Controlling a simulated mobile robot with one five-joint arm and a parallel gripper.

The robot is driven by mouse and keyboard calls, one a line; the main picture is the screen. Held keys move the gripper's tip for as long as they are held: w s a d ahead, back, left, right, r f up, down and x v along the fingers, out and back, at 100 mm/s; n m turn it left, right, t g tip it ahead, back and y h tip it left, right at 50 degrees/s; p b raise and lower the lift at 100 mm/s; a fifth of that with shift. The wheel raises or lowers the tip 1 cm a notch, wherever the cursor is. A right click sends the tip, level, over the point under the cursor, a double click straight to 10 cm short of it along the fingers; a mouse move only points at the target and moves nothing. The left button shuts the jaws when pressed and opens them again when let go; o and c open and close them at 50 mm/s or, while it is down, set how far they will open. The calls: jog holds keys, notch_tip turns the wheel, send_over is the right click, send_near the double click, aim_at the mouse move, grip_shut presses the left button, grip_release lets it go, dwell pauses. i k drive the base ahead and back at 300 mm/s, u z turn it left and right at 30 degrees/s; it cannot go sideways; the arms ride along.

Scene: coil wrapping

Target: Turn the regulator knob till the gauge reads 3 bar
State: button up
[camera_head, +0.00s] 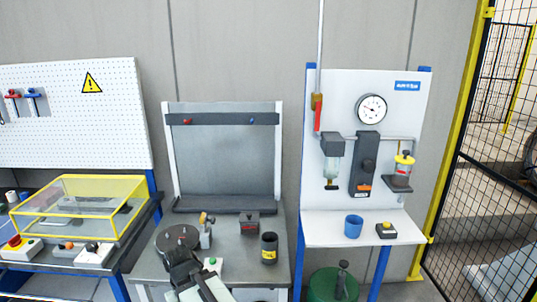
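A round white gauge (371,109) is mounted high on the white panel at the right. Its needle is too small to read. Below it is a dark upright regulator block (360,148). A round dark knob (369,166) appears on its front, with a small orange part (364,187) lower down. My gripper (180,262) seems to be the dark end of my arm at the bottom, over the middle table. It is well left of and below the knob, and apart from it. Its fingers do not show clearly.
A valve with a red handle (317,116) and a clear bowl (334,157) are left of the regulator; a yellow-topped unit (403,168) is right. A yellow-framed fence (448,150) bounds the right.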

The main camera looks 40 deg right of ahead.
aim_at(368, 166)
jog(key=z, duration=1.75)
